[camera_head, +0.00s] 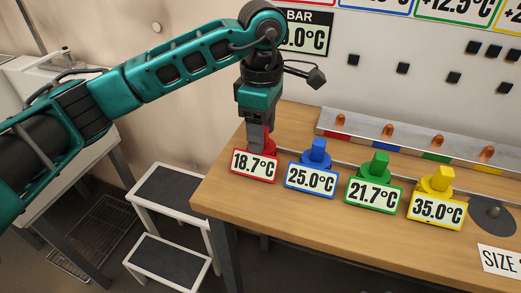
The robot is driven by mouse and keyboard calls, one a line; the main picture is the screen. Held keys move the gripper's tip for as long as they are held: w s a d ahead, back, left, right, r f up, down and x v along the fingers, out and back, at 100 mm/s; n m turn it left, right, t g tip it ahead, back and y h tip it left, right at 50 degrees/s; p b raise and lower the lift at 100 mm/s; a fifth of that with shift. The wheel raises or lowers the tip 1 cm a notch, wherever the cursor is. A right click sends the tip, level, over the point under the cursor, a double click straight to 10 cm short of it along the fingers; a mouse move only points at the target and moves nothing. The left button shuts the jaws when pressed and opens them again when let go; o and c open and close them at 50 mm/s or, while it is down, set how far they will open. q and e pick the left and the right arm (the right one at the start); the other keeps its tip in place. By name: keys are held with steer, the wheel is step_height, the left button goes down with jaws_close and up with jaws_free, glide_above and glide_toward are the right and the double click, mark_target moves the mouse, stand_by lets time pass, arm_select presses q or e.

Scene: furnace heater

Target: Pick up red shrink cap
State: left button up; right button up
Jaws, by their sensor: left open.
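The red shrink cap (269,143) stands at the left end of the wooden table, behind a red-framed sign reading 18.7°C (254,166). My left gripper (256,143) points straight down at the cap and is open. Its fingers overlap the cap in the picture and hide much of it. I cannot tell whether they touch it. My right gripper is out of view.
Blue (318,153), green (380,165) and yellow (442,181) caps stand in a row to the right, each with a temperature sign. A metal rail (365,125) with several copper pieces lies behind. A step stool (172,190) stands left of the table (330,220).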

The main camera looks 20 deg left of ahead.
arm_select(q)
steer(key=shift+c, duration=0.3)
jaws_close()
steer(key=shift+r, duration=0.15)
